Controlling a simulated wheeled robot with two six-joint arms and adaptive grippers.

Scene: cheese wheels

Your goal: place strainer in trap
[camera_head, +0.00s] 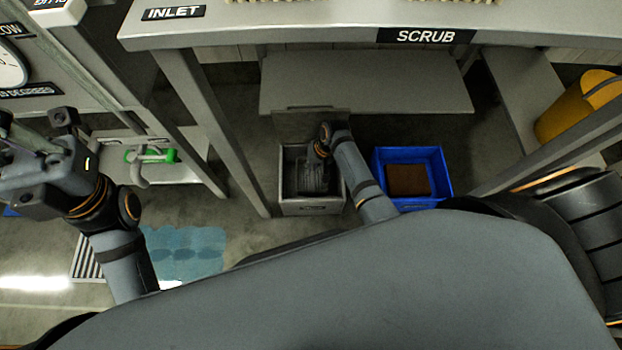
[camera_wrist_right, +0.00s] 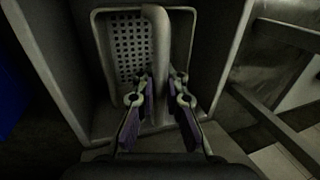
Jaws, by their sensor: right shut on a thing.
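The trap is a grey box (camera_head: 312,208) on the floor under the bench, with a panel standing at its back. The strainer (camera_wrist_right: 126,45), a grey perforated tray with an upright bar handle (camera_wrist_right: 158,45), is inside the walls of the trap in the right wrist view. My right gripper (camera_wrist_right: 163,82) is shut on the strainer's handle. In the head view my right gripper (camera_head: 314,180) is dark and reaches down into the box. Whether the strainer rests on the bottom cannot be seen. My left gripper (camera_head: 32,145) is at the left edge, away from the trap, its fingertips unclear.
A blue bin (camera_head: 445,170) with a brown block (camera_head: 408,180) stands right of the trap. The bench (camera_head: 330,25) overhangs above, with a leg (camera_head: 205,115) to the left. A yellow bucket (camera_head: 565,112) is at the right. A blue mat (camera_head: 185,250) lies on the floor.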

